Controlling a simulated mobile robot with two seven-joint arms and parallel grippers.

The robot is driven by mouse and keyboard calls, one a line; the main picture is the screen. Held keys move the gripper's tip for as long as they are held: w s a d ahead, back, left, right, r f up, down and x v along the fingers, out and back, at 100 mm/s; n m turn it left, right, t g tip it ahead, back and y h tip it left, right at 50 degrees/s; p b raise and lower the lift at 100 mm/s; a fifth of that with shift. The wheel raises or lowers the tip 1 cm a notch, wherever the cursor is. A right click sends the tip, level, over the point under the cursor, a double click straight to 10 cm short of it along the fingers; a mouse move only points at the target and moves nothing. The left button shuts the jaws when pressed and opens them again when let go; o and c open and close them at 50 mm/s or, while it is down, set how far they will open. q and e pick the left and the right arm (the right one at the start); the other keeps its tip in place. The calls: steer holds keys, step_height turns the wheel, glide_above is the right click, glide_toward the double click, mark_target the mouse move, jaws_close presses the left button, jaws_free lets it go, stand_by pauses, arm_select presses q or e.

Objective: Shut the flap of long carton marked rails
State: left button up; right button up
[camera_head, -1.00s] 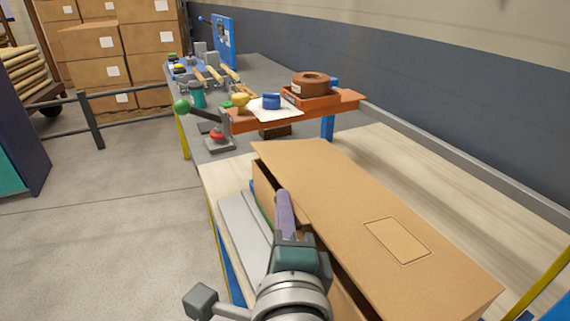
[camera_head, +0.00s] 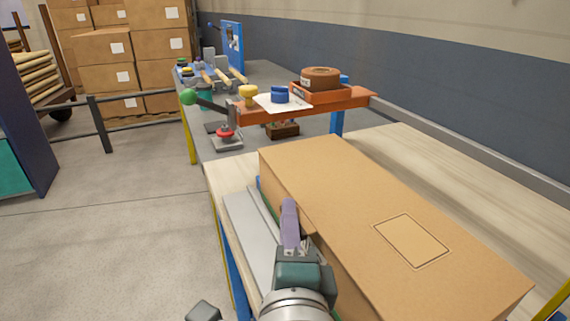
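The long brown carton (camera_head: 345,275) lies on the pale wooden bench top, running from the middle toward the lower right. Its wide top flap (camera_head: 340,190) lies level over the box, and no dark opening shows along its near left edge. A darker outlined rectangle marks the flap; no lettering can be read. My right gripper (camera_head: 290,222) is at the carton's left long side, its purple fingertip beside the flap's edge. Whether it touches the carton is unclear. One finger hides the other, so its opening does not show.
A grey metal strip (camera_head: 250,235) lies left of the carton. Behind stands an orange shelf (camera_head: 345,101) with a brown tape roll (camera_head: 320,78) and a blue ring (camera_head: 280,94). A green-knobbed lever (camera_head: 189,97) stands near it. Bare bench (camera_head: 430,170) lies right of the carton.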

steer(key=o, duration=0.4)
steer(key=shift+d+f, duration=0.1)
steer(key=shift+c, duration=0.2)
steer(key=s+p, duration=0.3)
steer(key=s, duration=0.7)
steer(key=shift+r, duration=0.25)
